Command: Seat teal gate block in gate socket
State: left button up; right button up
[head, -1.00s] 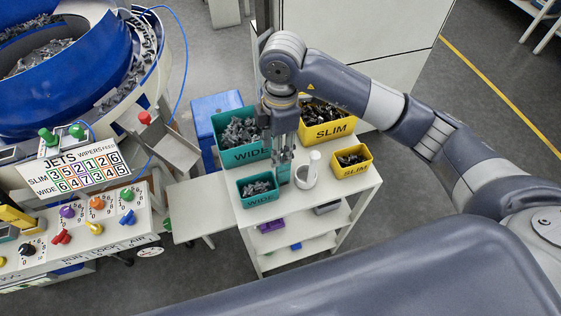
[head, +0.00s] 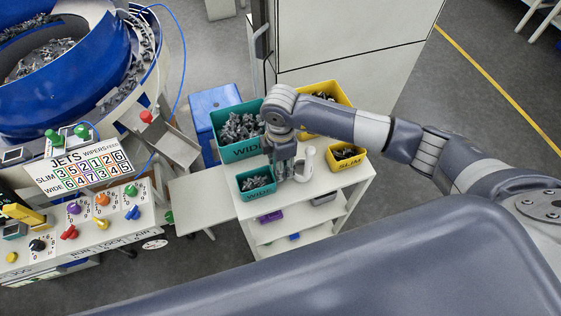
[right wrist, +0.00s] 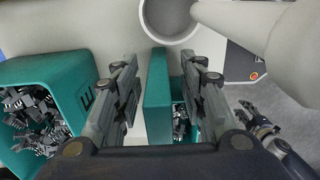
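The teal gate block (right wrist: 156,88) stands upright on the white cart top in the right wrist view, between my gripper's two fingers. In the head view it is hidden by my gripper. My right gripper (right wrist: 160,98) is open, a finger on each side of the block with a visible gap on both sides. In the head view the right gripper (head: 285,172) points down at the cart, between the small teal WIDE bin (head: 258,192) and the white mortar (head: 302,172). I cannot make out the gate socket for certain.
The mortar with its pestle (right wrist: 168,22) is close to the fingertips. The large WIDE bin (head: 238,150) and yellow bins (head: 345,165) crowd the cart top (head: 330,189). A control panel (head: 100,215) and blue bowl feeder (head: 75,90) stand left.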

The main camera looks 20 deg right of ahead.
grip_shut()
